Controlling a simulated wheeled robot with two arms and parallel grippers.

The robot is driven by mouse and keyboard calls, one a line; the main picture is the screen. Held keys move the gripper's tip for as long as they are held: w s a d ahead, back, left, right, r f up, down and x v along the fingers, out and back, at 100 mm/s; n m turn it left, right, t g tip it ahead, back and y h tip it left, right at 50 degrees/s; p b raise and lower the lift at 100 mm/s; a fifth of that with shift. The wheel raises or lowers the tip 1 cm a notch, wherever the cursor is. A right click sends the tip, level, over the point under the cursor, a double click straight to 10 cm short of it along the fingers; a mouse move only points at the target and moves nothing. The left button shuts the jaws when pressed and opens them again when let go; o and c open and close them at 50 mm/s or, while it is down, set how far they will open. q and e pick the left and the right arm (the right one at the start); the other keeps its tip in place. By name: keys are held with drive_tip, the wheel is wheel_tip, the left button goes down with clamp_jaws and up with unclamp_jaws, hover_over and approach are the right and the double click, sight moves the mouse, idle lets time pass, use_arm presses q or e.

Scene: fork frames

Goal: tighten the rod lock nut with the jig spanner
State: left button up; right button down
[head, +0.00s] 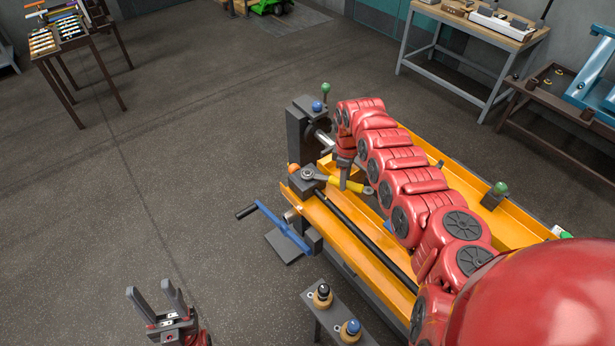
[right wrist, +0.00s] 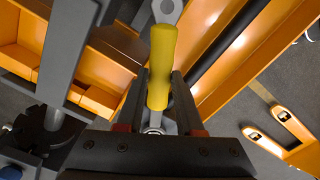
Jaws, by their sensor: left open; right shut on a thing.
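The jig spanner, with a yellow handle (head: 345,183) and a grey ring head (head: 308,174), lies across the left end of the orange jig. My right gripper (head: 344,184) is shut on the handle; the right wrist view shows the yellow handle (right wrist: 162,60) between its fingers, with the ring head (right wrist: 167,9) pointing away. My left gripper (head: 162,298) is open and empty, low at the left, away from the jig.
A blue crank (head: 282,228) with a black grip sticks out from the jig's left end. A small stand with two knobs (head: 323,292) is in front of it. The orange jig frame (head: 395,268) extends to the right. The floor at left is clear; tables stand farther back.

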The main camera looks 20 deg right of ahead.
idle(0.6)
drive_tip(key=shift+s+a+m, duration=0.55)
drive_tip(key=shift+a+m, duration=0.25)
drive_tip(key=shift+m, duration=0.1)
drive_tip(key=shift+s+a+m, duration=0.55)
drive_tip(key=shift+a+m, duration=0.2)
drive_tip(key=shift+m, duration=0.15)
drive_tip(key=shift+s+a+m, duration=0.55)
drive_tip(key=shift+a+m, duration=0.25)
drive_tip(key=shift+m, duration=0.1)
drive_tip(key=shift+s+a+m, duration=0.15)
drive_tip(key=shift+a+m, duration=0.25)
drive_tip(key=shift+a, duration=0.05)
drive_tip(key=a+m, duration=0.6)
drive_tip(key=shift+s+a, duration=0.15)
drive_tip(key=shift+a, duration=0.2)
drive_tip(key=shift+d, duration=0.15)
